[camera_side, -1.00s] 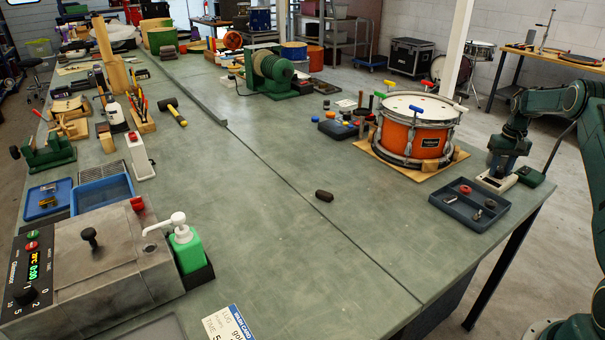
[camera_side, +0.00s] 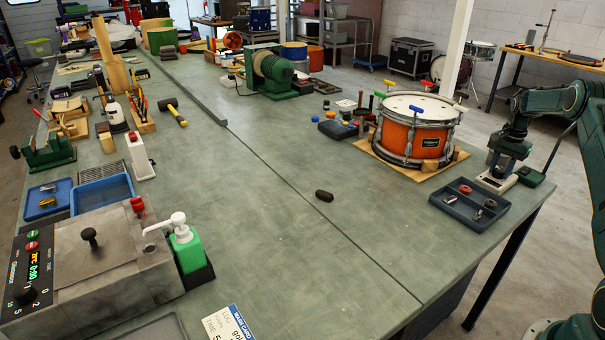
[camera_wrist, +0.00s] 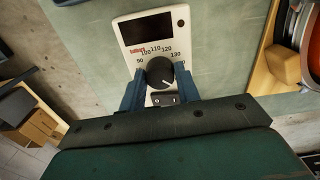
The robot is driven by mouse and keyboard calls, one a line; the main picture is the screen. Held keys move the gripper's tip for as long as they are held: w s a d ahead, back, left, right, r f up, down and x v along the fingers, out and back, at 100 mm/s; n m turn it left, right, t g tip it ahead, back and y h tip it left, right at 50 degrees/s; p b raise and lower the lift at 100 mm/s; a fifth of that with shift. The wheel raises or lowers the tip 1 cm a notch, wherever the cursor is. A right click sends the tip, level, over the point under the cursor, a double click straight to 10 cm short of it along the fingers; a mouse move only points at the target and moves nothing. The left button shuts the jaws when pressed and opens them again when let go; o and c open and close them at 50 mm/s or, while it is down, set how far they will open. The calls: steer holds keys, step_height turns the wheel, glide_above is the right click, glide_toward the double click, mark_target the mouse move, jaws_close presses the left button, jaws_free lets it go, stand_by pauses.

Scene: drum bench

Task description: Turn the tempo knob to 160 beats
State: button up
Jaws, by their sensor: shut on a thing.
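The tempo box is a white unit (camera_wrist: 135,28) with a dark display and a printed number scale, seen in the wrist view. Its black round tempo knob (camera_wrist: 158,72) has a pale pointer line aimed toward the lower right. The readable scale numbers run from about 90 to 130; the rest is hidden by my gripper. My gripper (camera_wrist: 160,88) has its two blue fingers shut on the knob, one on each side. In the side view the white box (camera_side: 497,180) stands at the bench's right edge, with my gripper (camera_side: 500,168) over it, too small to see finely.
An orange drum (camera_side: 413,139) on a wooden board stands left of the box. A dark parts tray (camera_side: 455,208) lies in front of it. The middle of the bench is mostly clear.

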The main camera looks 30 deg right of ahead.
mark_target(500, 170)
steer(key=shift+r+m, duration=0.1)
steer(key=shift+m, duration=0.3)
steer(key=o, duration=1)
step_height(500, 170, up, 14)
steer(key=shift+f, duration=0.1)
stand_by(0.3)
